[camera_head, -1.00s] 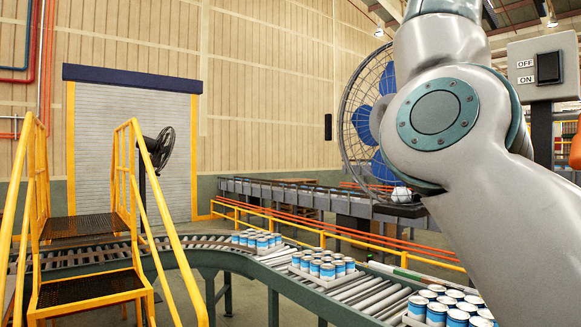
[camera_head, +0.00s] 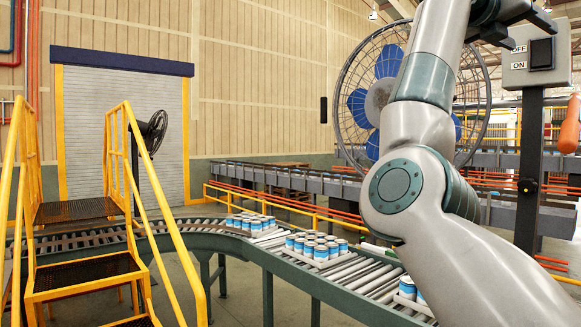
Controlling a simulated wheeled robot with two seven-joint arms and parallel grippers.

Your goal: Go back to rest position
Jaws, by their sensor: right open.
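My right arm (camera_head: 415,165) rises from the lower right and bends upward across the right half of the head view. My right gripper (camera_head: 520,22) shows at the top right, dark, open and empty. It appears just above and in front of the grey switch box (camera_head: 517,62), marked OFF and ON, with a dark rocker switch (camera_head: 542,53). I cannot tell whether it touches the box. The top edge cuts off part of the wrist. My left gripper is not in view.
A curved roller conveyor (camera_head: 360,283) carries trays of blue and white cans (camera_head: 318,247); my arm partly hides the nearest tray. A large blue-bladed fan (camera_head: 376,100) stands behind my arm. Yellow-railed steps (camera_head: 88,215) stand at left. An orange object (camera_head: 569,125) hangs at far right.

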